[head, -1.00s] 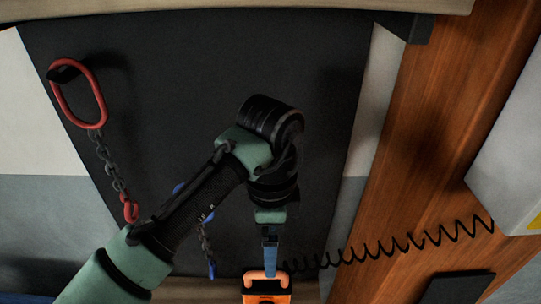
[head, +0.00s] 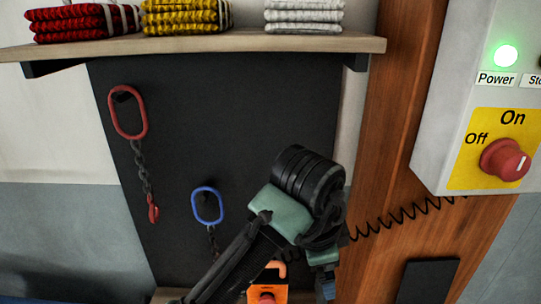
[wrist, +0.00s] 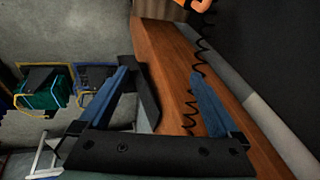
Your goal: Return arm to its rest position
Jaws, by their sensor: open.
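My gripper (wrist: 158,100) is open and empty in the wrist view, with its two blue fingers spread apart. In the head view my green and black arm is bent in front of the black panel, and the gripper's blue part shows at the lower edge. An orange device (head: 267,291) with a red button stands at the bottom of the head view, left of the gripper and partly hidden by my arm. Part of an orange thing also shows at the top of the wrist view (wrist: 190,5).
A red ring with chain (head: 128,112) and a blue ring (head: 207,205) hang on the black panel (head: 250,120). A grey control box (head: 450,80) with a red knob (head: 505,160) is at right. A coiled cord (head: 400,219) crosses the wooden post (head: 385,170).

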